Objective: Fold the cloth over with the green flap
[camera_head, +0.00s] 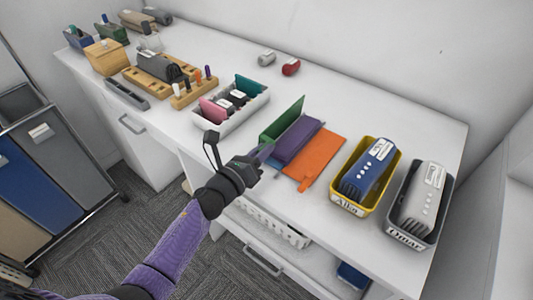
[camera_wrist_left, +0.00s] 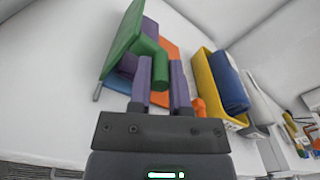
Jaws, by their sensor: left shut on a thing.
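The cloth lies on the white desk, with an orange panel (camera_head: 316,157) flat on the right and a purple panel (camera_head: 297,138) beside it. The green flap (camera_head: 282,120) stands up tilted along the left side; it also shows upright in the left wrist view (camera_wrist_left: 123,38). My left gripper (camera_head: 264,153) is at the cloth's near left edge. In the left wrist view its two purple fingers (camera_wrist_left: 161,82) are shut on a green tab of the flap. Part of the cloth is hidden behind the flap and fingers. My right gripper is not in view.
A yellow bin (camera_head: 343,206) and a grey bin (camera_head: 400,236), each holding a device, stand right of the cloth. A white tray (camera_head: 215,122) with coloured items stands to its left. The desk behind the cloth is mostly clear, with a red object (camera_head: 291,67) near the wall.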

